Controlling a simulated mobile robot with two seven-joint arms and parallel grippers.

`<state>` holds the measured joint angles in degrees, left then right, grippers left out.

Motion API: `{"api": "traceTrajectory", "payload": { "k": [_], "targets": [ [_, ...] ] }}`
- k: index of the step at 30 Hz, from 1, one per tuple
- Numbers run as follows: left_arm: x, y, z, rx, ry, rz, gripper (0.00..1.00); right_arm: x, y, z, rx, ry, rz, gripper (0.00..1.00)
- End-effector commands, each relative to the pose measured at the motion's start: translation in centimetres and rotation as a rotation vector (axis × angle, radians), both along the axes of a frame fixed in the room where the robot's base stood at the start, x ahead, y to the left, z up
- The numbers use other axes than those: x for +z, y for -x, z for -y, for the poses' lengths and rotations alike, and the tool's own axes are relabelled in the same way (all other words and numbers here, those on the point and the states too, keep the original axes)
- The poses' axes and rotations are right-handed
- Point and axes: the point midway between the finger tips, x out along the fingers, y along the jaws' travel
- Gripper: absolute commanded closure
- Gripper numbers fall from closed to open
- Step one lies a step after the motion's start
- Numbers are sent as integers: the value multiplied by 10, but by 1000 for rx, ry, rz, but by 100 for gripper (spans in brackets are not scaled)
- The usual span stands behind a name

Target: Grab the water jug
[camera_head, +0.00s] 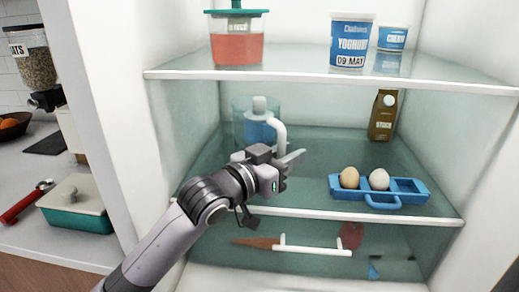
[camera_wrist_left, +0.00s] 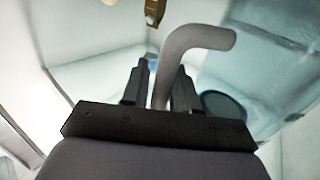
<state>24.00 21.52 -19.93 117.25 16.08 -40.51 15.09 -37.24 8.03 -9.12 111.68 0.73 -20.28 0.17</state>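The water jug (camera_head: 254,130) is a clear container with blue contents, a pale lid knob and a thick white curved handle. It stands at the left of the fridge's middle shelf. My left gripper (camera_head: 291,158) is at the handle, in front of the jug. In the left wrist view the handle (camera_wrist_left: 190,40) runs down between the two close-set fingers (camera_wrist_left: 160,88), which appear shut on it. The gripper hides the handle's lower part. A dark round shape beside the fingers is unclear. My right gripper is not in view.
A blue egg holder (camera_head: 408,187) with two eggs sits right on the same shelf, with a brown carton (camera_head: 382,115) behind it. The upper shelf holds a red-filled container (camera_head: 237,48), yoghurt (camera_head: 351,42) and cream (camera_head: 392,38). Produce lies below. The fridge wall is close left.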

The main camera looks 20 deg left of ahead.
Motion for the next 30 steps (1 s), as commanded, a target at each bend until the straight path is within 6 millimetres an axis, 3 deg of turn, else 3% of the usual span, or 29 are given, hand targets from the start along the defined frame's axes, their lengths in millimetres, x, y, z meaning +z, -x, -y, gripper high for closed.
{"api": "traceTrajectory", "payload": {
  "k": [3, 4, 6, 22, 30],
  "targets": [
    [0, 0, 0, 0, 0, 0, 71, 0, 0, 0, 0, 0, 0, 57],
    [0, 0, 0, 0, 0, 0, 78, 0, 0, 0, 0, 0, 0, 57],
    [0, 0, 0, 0, 0, 0, 100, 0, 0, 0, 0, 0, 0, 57],
    [5, 1, 0, 0, 0, 7, 100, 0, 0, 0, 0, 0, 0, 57],
    [21, 1, 0, 0, 0, 10, 100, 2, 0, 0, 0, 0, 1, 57]
  ]
}}
